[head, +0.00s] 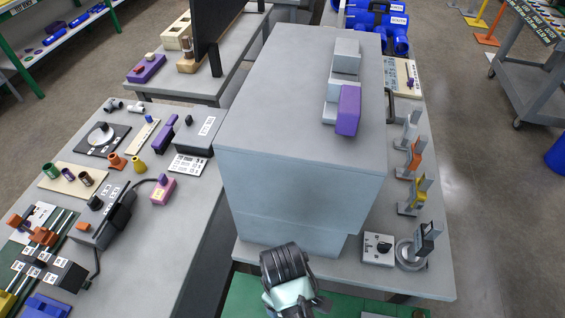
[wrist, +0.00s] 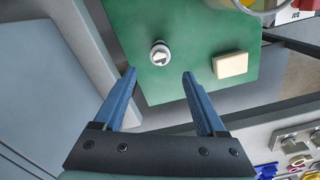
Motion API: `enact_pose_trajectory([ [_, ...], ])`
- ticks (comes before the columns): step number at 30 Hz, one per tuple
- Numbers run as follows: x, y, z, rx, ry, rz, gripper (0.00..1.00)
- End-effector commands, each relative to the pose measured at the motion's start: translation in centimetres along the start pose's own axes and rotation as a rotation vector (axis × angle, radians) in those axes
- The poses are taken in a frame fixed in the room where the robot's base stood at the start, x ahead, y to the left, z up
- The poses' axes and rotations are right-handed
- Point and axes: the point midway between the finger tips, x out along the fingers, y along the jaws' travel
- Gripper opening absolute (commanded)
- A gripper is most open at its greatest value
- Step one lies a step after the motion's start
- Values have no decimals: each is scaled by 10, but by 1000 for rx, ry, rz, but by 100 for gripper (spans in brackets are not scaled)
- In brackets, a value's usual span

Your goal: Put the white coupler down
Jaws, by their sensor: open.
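The white coupler (wrist: 160,53) stands on a green surface (wrist: 195,25) in the wrist view, a small round pale piece with a dark-edged opening on top. My gripper (wrist: 160,75) is open, with its two blue fingers spread apart and nothing between them. The coupler appears just beyond the fingertips, between their lines, apart from both. In the head view my gripper's wrist (head: 287,280) shows at the bottom centre, over the green surface (head: 245,298). The fingertips and the coupler are hidden there.
A cream block (wrist: 230,65) lies on the green surface right of the coupler. A large grey cabinet (head: 300,190) stands just behind my gripper. A bench (head: 190,225) with several fittings and tools is at the left. Small stands (head: 410,160) line the right side.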

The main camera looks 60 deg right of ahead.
Motion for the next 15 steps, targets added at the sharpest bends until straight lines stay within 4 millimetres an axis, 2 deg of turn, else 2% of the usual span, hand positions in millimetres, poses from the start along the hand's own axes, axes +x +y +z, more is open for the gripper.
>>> enact_pose_trajectory([
  [4,-12,0,0,0,0,0,73],
  [12,-15,0,-1,0,2,1,73],
  [14,-19,2,-7,-1,20,13,73],
  [15,-25,4,-17,-3,48,31,73],
])
